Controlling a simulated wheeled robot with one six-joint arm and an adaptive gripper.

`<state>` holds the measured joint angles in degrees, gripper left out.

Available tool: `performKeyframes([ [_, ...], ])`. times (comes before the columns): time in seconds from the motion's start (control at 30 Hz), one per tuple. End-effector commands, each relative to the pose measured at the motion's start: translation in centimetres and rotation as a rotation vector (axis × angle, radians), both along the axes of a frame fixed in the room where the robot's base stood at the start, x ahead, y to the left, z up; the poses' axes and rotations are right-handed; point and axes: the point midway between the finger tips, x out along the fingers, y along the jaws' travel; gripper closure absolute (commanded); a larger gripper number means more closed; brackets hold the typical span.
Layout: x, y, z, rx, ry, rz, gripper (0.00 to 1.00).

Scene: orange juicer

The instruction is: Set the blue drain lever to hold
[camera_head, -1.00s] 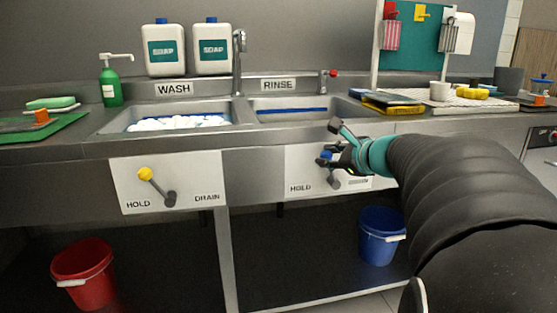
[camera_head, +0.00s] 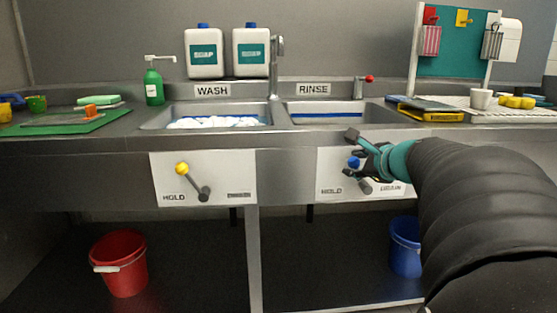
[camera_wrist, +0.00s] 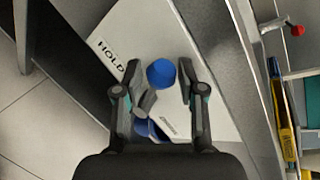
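The rinse basin's drain lever, with a blue knob (camera_head: 354,162), sits on a white panel (camera_head: 330,165) marked HOLD at left. The knob sits above its pivot and leans left, towards HOLD. In the wrist view the blue knob (camera_wrist: 161,73) lies between the two fingers of my gripper (camera_wrist: 160,70), with a small gap seeming to show on each side. The grey stem (camera_wrist: 146,103) shows below the knob. My gripper (camera_head: 364,150) partly hides the lever and the panel in the head view; the DRAIN label is partly covered.
The wash panel at left has a yellow-knobbed lever (camera_head: 182,168) leaning towards HOLD. The counter edge (camera_head: 290,140) runs just above both panels. A blue bucket (camera_head: 404,247) and a red bucket (camera_head: 119,262) stand below. The space before the wash panel is clear.

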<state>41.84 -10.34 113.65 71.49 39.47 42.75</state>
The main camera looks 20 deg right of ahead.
Motion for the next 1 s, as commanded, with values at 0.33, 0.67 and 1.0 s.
performKeyframes([
  [0.33,0.0,0.1,0.2,0.001,-0.003,0.002,0.44],
  [0.67,-4.1,0.1,1.8,-0.001,-0.005,-0.002,0.44],
  [1.0,-9.6,0.2,4.0,-0.001,-0.002,-0.002,0.44],
])
